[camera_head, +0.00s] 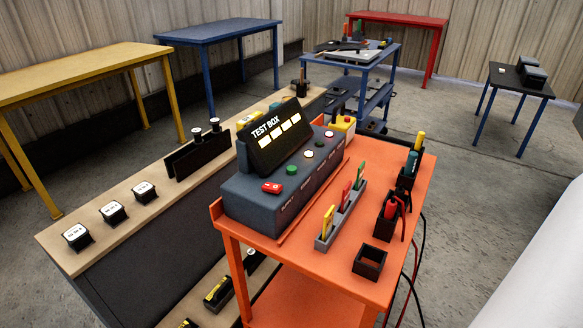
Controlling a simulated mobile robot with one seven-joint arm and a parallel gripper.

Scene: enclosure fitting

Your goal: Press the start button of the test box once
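The test box (250,203) is a dark grey sloped console standing on the orange cart. Its upright black panel (273,136) reads "TEST BOX" and has several lit pale-yellow windows. A row of buttons runs along its top: a red one (272,188) nearest, then a green one (291,170), then several pale or red ones farther back. The labels on the front face are too small to read, so I cannot confirm which one is marked start. No button looks visibly pressed. My gripper is not in view.
A yellow box (343,125) stands behind the test box. A wooden-topped bench (75,259) adjoins on the left. Cables hang at the cart's right.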

